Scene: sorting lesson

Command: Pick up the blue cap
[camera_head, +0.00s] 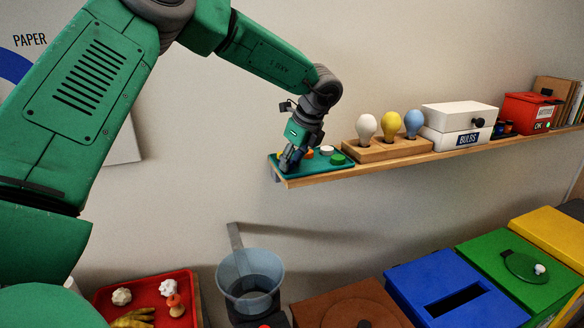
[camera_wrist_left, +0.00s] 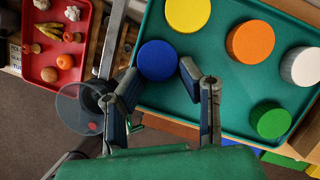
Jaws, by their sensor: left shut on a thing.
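The blue cap (camera_wrist_left: 157,60) is at the near edge of the teal tray (camera_head: 318,168), which sits on the left end of the wall shelf. My left gripper (camera_wrist_left: 161,72) has a fingertip on each side of the cap and is shut on it. In the head view my left gripper (camera_head: 289,160) reaches down to the tray's left part and largely hides the blue cap. I cannot tell whether the cap is clear of the tray. My right gripper is not in view.
Yellow (camera_wrist_left: 188,12), orange (camera_wrist_left: 250,42), white (camera_wrist_left: 302,66) and green (camera_wrist_left: 270,121) caps share the tray. A wooden block (camera_head: 380,151) with bulbs and a white box (camera_head: 458,115) stand along the shelf. Below are a clear funnel (camera_head: 249,275), a red tray (camera_head: 117,302) and coloured bins.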

